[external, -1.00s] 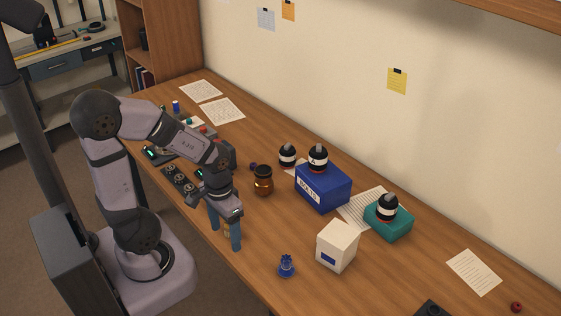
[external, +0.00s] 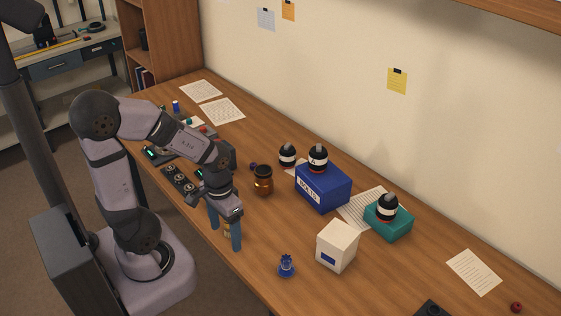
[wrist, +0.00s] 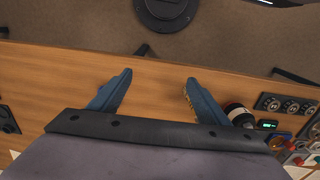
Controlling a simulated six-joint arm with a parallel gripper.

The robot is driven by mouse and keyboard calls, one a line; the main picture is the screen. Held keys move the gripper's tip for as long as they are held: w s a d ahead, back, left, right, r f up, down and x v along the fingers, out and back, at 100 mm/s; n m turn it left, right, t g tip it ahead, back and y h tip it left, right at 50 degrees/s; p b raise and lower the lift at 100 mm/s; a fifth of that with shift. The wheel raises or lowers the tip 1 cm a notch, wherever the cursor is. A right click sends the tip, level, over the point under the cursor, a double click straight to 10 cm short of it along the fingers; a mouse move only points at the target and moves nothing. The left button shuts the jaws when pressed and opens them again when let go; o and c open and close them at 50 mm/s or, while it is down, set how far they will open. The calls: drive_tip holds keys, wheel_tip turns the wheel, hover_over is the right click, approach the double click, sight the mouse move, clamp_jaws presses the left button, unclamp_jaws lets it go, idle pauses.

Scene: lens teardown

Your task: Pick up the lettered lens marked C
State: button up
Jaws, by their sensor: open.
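My gripper (external: 225,232) is open and empty, pointing down above the desk's front part; its two blue fingers also show in the wrist view (wrist: 155,90). Dark lenses with white bands stand on the blue box (external: 318,158), on the teal box (external: 387,207) and on the desk behind (external: 287,155). The one on the blue box seems to carry an A; the other letters are too small to read. In the wrist view, a black-and-white round piece (wrist: 239,115), looking like another lens, stands just right of the right finger, partly hidden; no letter shows on it.
An amber jar (external: 263,181) stands right of my gripper. A white box (external: 338,246) and a small blue piece (external: 286,265) stand further right. The blue box (external: 323,190) and teal box (external: 389,226) are behind. A dial panel (wrist: 288,104) lies beside the round piece.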

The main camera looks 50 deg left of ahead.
wheel_tip(320, 180, up, 4)
drive_tip(key=w+d+f+n+t+h+b, duration=0.1)
drive_tip(key=w+n+h+b, duration=0.25)
drive_tip(key=w+n, duration=0.5)
drive_tip(key=r+n+t+b, duration=0.1)
drive_tip(key=n+t+b, duration=1.05)
drive_tip(key=n, duration=1.35)
hover_over(283, 150)
drive_tip(key=s+a+p, duration=0.1)
drive_tip(key=s+a, duration=0.1)
drive_tip(key=s, duration=0.4)
drive_tip(key=shift+t, duration=0.25)
drive_tip(key=f, duration=0.8)
drive_tip(key=shift+w+d, duration=0.15)
drive_tip(key=shift+w, duration=0.1)
drive_tip(key=shift+p+x, duration=0.85)
drive_tip(key=shift+x, duration=2.55)
drive_tip(key=shift+w, duration=0.15)
